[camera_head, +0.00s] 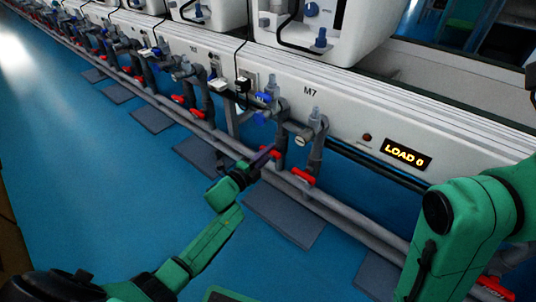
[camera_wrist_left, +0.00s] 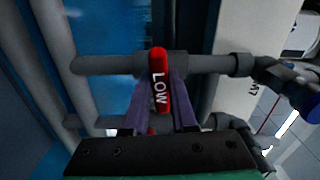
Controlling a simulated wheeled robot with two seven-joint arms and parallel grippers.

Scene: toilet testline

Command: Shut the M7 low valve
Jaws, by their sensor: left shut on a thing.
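The M7 low valve has a red handle marked LOW (camera_wrist_left: 159,84), which sits between the two purple fingers of my left gripper in the left wrist view. The handle lies crosswise to its grey pipe (camera_wrist_left: 105,64). In the head view my left gripper (camera_head: 263,157) reaches to the red handle (camera_head: 274,154) below the M7 label, and the fingers partly hide it. It is shut on this handle. My right arm shows at the right edge of the head view, but its gripper cannot be seen.
A second red handle (camera_head: 303,177) is close on the right. Grey pipes (camera_head: 340,205) run along the white bench front (camera_head: 350,105), with a lit LOAD 0 display (camera_head: 405,154). Blue valve parts (camera_head: 264,98) are just above. The blue floor (camera_head: 90,190) at left is clear.

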